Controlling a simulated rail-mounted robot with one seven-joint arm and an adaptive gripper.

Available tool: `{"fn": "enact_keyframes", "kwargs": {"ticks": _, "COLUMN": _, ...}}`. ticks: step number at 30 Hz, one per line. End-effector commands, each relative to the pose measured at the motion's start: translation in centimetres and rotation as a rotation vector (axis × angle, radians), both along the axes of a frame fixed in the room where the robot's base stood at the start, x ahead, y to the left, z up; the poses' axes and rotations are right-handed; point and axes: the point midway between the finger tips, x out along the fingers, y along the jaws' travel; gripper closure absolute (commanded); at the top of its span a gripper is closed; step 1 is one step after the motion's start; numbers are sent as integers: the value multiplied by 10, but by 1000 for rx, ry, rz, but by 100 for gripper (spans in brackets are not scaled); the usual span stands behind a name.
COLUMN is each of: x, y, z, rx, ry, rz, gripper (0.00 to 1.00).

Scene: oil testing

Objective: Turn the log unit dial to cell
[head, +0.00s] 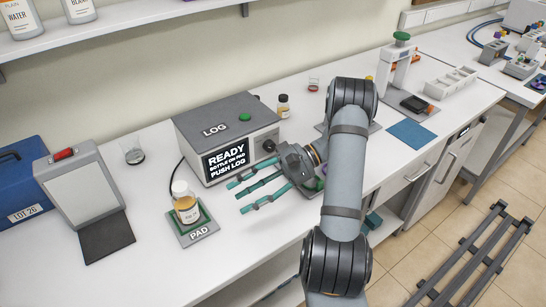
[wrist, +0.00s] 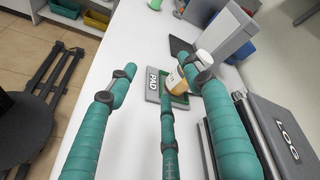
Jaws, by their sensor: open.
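The log unit (head: 222,122) is a grey box with a green button on top and a screen reading READY, BOTTLE ON PAD, PUSH LOG. Its dark dial (head: 268,146) sits on the front face, right of the screen; its markings are too small to read. My gripper (head: 238,196) has teal fingers spread open and empty. It is in front of the log unit, below and close to the dial, with fingers pointing left. In the wrist view my gripper (wrist: 157,78) points toward the pad, and the log unit (wrist: 290,138) is at right; the dial cannot be made out.
A capped bottle of amber liquid (head: 186,202) stands on the PAD (head: 201,234), left of my fingertips. A grey panel stand (head: 82,188) and blue LOT 26 case (head: 20,185) are farther left. A small brown bottle (head: 283,107) stands behind the unit.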

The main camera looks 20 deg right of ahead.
Motion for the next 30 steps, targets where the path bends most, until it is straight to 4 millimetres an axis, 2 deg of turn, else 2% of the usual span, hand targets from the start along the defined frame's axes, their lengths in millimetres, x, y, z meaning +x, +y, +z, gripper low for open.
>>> {"fn": "enact_keyframes", "kwargs": {"ticks": 1, "x": 17, "y": 3, "z": -1, "rx": 190, "ry": 184, "rz": -222, "gripper": 50}}
{"fn": "enact_keyframes", "kwargs": {"ticks": 2, "x": 32, "y": -1, "z": 4, "rx": 299, "ry": 285, "rz": -351, "gripper": 50}}
{"fn": "enact_keyframes", "kwargs": {"ticks": 3, "x": 52, "y": -14, "z": 6, "rx": 439, "ry": 410, "rz": -515, "gripper": 50}}
{"fn": "enact_keyframes", "kwargs": {"ticks": 5, "x": 78, "y": -45, "z": 0, "rx": 635, "ry": 576, "rz": -738, "gripper": 50}}
{"fn": "enact_keyframes", "kwargs": {"ticks": 6, "x": 90, "y": -69, "z": -8, "rx": 750, "ry": 669, "rz": -870, "gripper": 50}}
{"fn": "enact_keyframes", "kwargs": {"ticks": 9, "x": 103, "y": -124, "z": -36, "rx": 984, "ry": 843, "rz": -1134, "gripper": 50}}
{"fn": "enact_keyframes", "kwargs": {"ticks": 12, "x": 101, "y": -162, "z": -59, "rx": 1127, "ry": 936, "rz": -1298, "gripper": 50}}
{"fn": "enact_keyframes", "kwargs": {"ticks": 13, "x": 101, "y": -168, "z": -63, "rx": 1152, "ry": 950, "rz": -1327, "gripper": 50}}
{"fn": "enact_keyframes", "kwargs": {"ticks": 16, "x": 102, "y": -179, "z": -70, "rx": 1193, "ry": 974, "rz": -1376, "gripper": 50}}
{"fn": "enact_keyframes", "kwargs": {"ticks": 20, "x": 118, "y": -176, "z": -68, "rx": 1193, "ry": 975, "rz": -1378, "gripper": 50}}
{"fn": "enact_keyframes", "kwargs": {"ticks": 30, "x": 178, "y": -165, "z": -66, "rx": 1193, "ry": 969, "rz": -1375, "gripper": 50}}
